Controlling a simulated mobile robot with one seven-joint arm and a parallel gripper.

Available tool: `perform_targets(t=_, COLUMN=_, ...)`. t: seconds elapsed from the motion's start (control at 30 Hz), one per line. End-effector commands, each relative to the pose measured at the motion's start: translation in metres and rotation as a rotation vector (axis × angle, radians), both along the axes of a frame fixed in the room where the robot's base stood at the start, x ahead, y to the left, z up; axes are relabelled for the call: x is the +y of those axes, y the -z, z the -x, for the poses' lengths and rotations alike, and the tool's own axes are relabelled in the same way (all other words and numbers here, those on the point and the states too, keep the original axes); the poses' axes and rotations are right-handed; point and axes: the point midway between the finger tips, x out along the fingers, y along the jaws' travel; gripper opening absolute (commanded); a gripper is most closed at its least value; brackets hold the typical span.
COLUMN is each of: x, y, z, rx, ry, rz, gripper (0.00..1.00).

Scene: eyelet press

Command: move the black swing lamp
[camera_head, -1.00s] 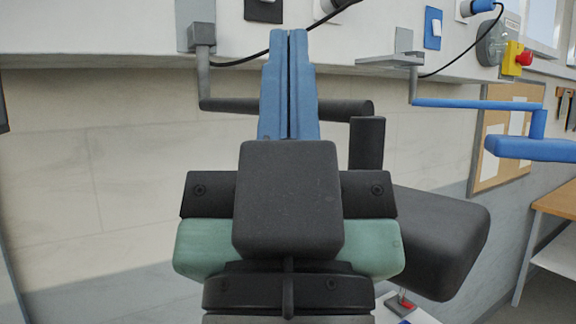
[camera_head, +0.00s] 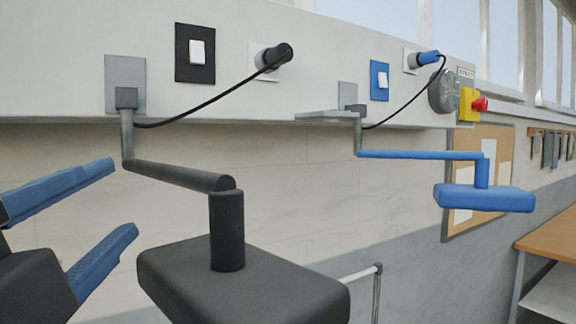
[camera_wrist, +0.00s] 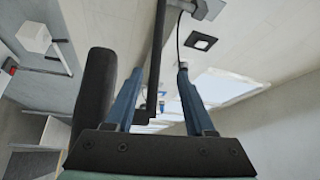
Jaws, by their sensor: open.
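The black swing lamp hangs from a grey wall plate in the head view. Its black arm (camera_head: 180,175) runs out to the right to an upright post, with a wide flat black lamp head (camera_head: 240,285) below. My gripper (camera_head: 122,198) is at the left, its two blue fingers apart and empty, pointing toward the lamp arm. In the wrist view my gripper (camera_wrist: 160,70) is open, and the dark lamp arm (camera_wrist: 156,55) shows between the fingers. I cannot tell whether it lies between them in depth. The lamp head (camera_wrist: 95,100) is just left of the left finger.
A blue swing lamp (camera_head: 485,197) hangs to the right. Above are a black-framed switch (camera_head: 195,53), a black plug (camera_head: 275,56) with a hanging cable, a blue switch (camera_head: 379,80) and a red emergency button (camera_head: 480,104). A wooden bench (camera_head: 550,240) stands far right.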

Motion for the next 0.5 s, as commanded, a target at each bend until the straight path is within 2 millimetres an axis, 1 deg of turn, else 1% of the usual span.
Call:
perform_targets(t=0.03, x=0.004, y=0.001, z=0.002, rx=0.018, ry=-0.011, rz=-0.032, gripper=0.54)
perform_targets(t=0.1, x=0.005, y=0.003, z=0.000, rx=0.034, ry=-0.014, rz=-0.054, gripper=0.54)
perform_targets(t=0.17, x=0.005, y=0.002, z=-0.004, rx=0.037, ry=-0.014, rz=-0.057, gripper=0.54)
perform_targets(t=0.23, x=0.005, y=0.000, z=-0.013, rx=0.037, ry=-0.012, rz=-0.055, gripper=0.54)
perform_targets(t=0.37, x=0.007, y=-0.005, z=-0.038, rx=0.038, ry=-0.011, rz=-0.052, gripper=0.54)
perform_targets(t=0.5, x=0.008, y=-0.010, z=-0.068, rx=0.038, ry=-0.010, rz=-0.051, gripper=0.54)
